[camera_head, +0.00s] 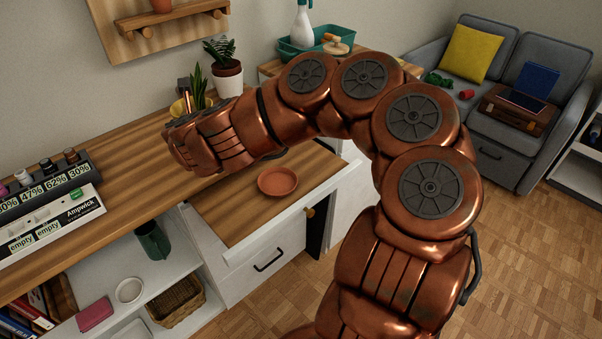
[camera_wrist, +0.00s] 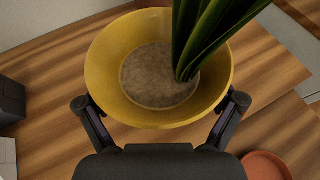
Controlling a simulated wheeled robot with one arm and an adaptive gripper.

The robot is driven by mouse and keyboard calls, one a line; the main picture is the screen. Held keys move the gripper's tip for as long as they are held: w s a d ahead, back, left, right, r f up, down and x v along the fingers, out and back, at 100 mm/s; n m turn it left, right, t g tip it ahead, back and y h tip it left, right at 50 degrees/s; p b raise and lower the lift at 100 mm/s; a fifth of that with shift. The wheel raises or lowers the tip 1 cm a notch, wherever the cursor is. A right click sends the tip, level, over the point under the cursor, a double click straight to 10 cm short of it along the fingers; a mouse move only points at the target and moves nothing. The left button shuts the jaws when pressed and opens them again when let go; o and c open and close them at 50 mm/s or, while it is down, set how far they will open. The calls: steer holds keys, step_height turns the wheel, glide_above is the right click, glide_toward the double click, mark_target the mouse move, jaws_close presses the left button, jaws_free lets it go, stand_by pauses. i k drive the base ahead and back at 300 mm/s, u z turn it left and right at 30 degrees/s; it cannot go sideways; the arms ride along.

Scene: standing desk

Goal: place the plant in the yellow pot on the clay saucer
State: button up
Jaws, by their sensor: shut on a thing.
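The yellow pot (camera_wrist: 113,97) holds a plant with long upright green leaves (camera_wrist: 203,30). In the wrist view my gripper (camera_wrist: 160,112) has one finger on each side of the pot and is shut on it. In the head view the plant's leaves (camera_head: 199,86) and part of the yellow pot (camera_head: 177,108) show behind my arm, over the desk; my gripper is mostly hidden there. The clay saucer (camera_head: 278,181) lies empty on the lower wooden surface in front of the desk top. Its edge also shows at the lower right of the wrist view (camera_wrist: 266,166).
Another plant in a white and terracotta pot (camera_head: 228,82) stands behind my arm at the back of the desk. A battery charger rack (camera_head: 50,215) is at the left. A teal tray (camera_head: 316,45) with a spray bottle (camera_head: 301,22) stands farther back. Bare wood surrounds the saucer.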

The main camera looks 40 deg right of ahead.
mark_target(277, 182)
steer(key=z, duration=1.35)
steer(key=k, duration=0.95)
steer(key=u, duration=1.15)
steer(key=i, duration=0.5)
